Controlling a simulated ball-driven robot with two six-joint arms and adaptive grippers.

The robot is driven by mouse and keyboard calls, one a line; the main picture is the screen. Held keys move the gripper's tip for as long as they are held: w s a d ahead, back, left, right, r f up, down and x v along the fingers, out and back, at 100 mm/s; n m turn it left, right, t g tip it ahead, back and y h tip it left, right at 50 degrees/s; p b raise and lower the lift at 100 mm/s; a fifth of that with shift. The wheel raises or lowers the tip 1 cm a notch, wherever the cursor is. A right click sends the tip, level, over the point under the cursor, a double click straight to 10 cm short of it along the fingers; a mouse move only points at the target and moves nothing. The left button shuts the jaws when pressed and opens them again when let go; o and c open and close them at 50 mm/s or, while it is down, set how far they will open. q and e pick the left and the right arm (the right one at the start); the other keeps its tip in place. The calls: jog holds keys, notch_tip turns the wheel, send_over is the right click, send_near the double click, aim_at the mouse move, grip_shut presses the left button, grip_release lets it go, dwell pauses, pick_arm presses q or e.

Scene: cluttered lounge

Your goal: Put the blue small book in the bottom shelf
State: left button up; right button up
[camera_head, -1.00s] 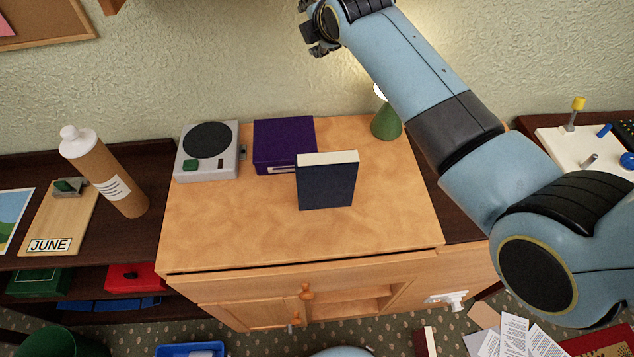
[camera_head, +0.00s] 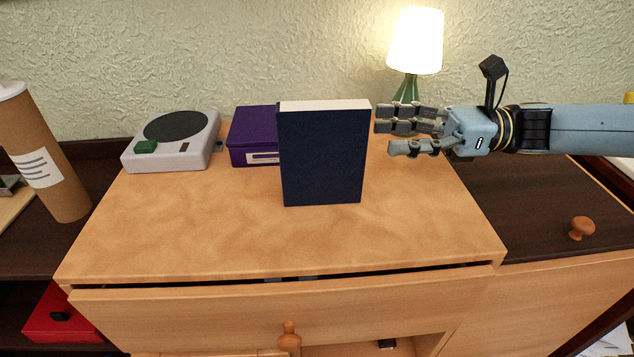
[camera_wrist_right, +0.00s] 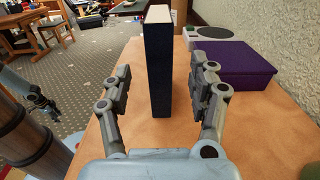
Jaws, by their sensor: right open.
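The dark blue small book (camera_head: 322,158) stands upright on the wooden cabinet top (camera_head: 200,225), with its pale page edge facing up. My right gripper (camera_head: 388,137) is open just to the right of the book in the head view, with its fingers pointing at it. In the right wrist view the book (camera_wrist_right: 158,70) stands edge-on between the spread fingers of my right gripper (camera_wrist_right: 160,88), with a gap on each side. The cabinet's lower compartment (camera_head: 375,348) shows only in part at the bottom of the head view.
A purple box (camera_head: 252,135) lies behind the book. A grey device with a black disc (camera_head: 175,126) is at the back left. A lit lamp (camera_head: 415,42) stands behind my right gripper. A drawer (camera_head: 250,315) is slightly open at the front. The front tabletop is clear.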

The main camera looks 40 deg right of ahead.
aim_at(322, 132)
jog(key=b+x, duration=0.1)
jog(key=x, duration=0.3)
jog(key=shift+w+a+f+b, duration=0.15)
jog(key=shift+a+f+b, duration=0.1)
jog(key=shift+a+b, duration=0.15)
jog(key=x, duration=0.2)
jog(key=b+x, duration=0.1)
jog(key=x, duration=0.1)
jog(key=r+x, duration=0.1)
jog(key=shift+w+a, duration=0.3)
jog(key=shift+c, duration=0.2)
grip_shut()
